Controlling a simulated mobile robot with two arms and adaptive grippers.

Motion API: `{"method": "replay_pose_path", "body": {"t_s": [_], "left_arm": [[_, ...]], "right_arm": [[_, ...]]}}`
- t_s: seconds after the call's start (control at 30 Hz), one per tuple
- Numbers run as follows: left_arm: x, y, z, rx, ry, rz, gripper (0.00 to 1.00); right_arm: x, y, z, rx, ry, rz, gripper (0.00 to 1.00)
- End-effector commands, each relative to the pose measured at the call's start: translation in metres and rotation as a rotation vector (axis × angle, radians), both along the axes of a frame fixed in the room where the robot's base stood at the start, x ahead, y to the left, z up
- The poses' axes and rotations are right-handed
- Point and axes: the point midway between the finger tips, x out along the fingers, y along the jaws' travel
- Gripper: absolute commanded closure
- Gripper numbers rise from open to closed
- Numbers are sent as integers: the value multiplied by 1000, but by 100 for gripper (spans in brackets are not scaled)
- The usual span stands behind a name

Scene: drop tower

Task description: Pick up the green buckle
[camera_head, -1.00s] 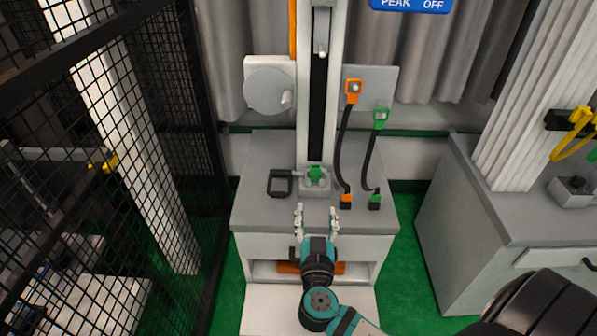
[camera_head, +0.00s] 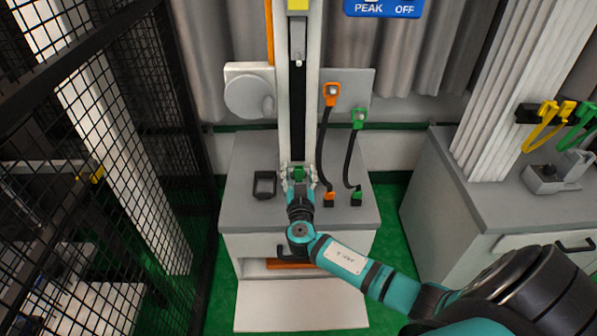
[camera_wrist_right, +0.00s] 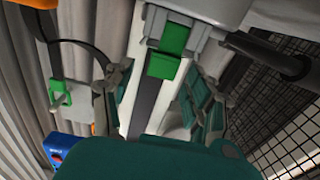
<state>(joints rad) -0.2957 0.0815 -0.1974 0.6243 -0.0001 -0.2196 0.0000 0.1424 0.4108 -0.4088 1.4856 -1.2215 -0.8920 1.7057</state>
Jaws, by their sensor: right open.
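The green buckle (camera_head: 298,174) is a small green block in a grey holder at the foot of the tall tower, on the grey bench. It also shows in the right wrist view (camera_wrist_right: 174,38), at the top centre, with a lower green part below it. My right gripper (camera_head: 298,178) has its two fingers apart, one on each side of the buckle in the head view. In the right wrist view my right gripper (camera_wrist_right: 165,92) shows its fingers spread left and right of the buckle, with gaps. I cannot tell whether they touch the holder. My left gripper is out of view.
Orange (camera_head: 332,95) and green (camera_head: 358,118) cable connectors hang on the panel to the right. A black mesh fence (camera_head: 90,190) stands at left. Another bench (camera_head: 520,210) is at right.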

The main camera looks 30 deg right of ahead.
Motion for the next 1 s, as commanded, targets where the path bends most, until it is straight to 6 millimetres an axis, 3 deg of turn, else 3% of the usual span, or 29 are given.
{"method": "replay_pose_path", "body": {"t_s": [0.17,0.43,0.83,1.0], "left_arm": [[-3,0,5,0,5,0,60],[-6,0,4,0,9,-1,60],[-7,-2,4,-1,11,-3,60],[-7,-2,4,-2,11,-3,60]], "right_arm": [[17,-10,1,-1,1,1,44],[19,-11,-1,1,2,1,44],[19,-11,-1,1,1,1,97],[19,-11,0,1,1,1,100]]}}
